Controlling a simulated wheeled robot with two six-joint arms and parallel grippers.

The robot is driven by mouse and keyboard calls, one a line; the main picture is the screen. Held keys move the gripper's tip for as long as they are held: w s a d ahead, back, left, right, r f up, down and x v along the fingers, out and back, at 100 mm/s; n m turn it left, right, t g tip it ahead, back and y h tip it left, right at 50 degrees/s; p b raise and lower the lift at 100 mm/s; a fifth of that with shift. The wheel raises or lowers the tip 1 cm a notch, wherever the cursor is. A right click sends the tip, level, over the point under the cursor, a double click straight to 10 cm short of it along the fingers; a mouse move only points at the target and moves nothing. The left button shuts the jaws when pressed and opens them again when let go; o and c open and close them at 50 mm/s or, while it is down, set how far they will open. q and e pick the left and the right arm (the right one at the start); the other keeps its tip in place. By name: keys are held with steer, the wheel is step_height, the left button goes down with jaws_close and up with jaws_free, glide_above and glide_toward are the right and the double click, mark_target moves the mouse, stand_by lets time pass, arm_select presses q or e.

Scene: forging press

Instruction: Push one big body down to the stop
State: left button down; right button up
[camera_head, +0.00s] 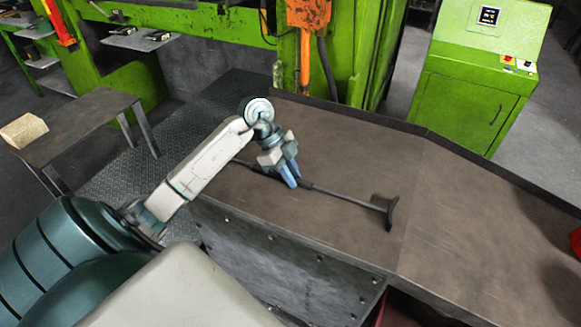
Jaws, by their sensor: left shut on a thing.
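My left gripper (291,181) comes in from the left, above the dark metal table. Its blue fingers are shut on the dark rod of a pusher tool (345,196). The rod runs from behind the wrist down to the right and ends in a crosswise head (391,213) over the middle of the table. A dark patch lies beside the head; I cannot tell whether it is part of the tool or a shadow. I see no big body or stop that I can make out. My right gripper is not in view.
The brown table top (465,230) is bare to the right of the tool and has a low raised back edge. A green press frame (345,50) and a green control cabinet (475,80) stand behind. A red thing (576,243) shows at the right edge. A small bench (85,120) stands left.

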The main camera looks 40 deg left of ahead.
mark_target(302, 180)
arm_select(q)
steer(key=shift+r+p, duration=0.55)
steer(key=shift+r, duration=0.2)
step_height(302, 180, up, 2)
steer(key=shift+r+p, duration=0.25)
steer(key=shift+p, duration=0.85)
step_height(302, 180, up, 4)
steer(key=p, duration=0.3)
step_height(302, 180, up, 2)
steer(key=shift+r+p, duration=0.1)
steer(key=shift+p, duration=1)
steer(key=c, duration=2)
jaws_free()
jaws_close()
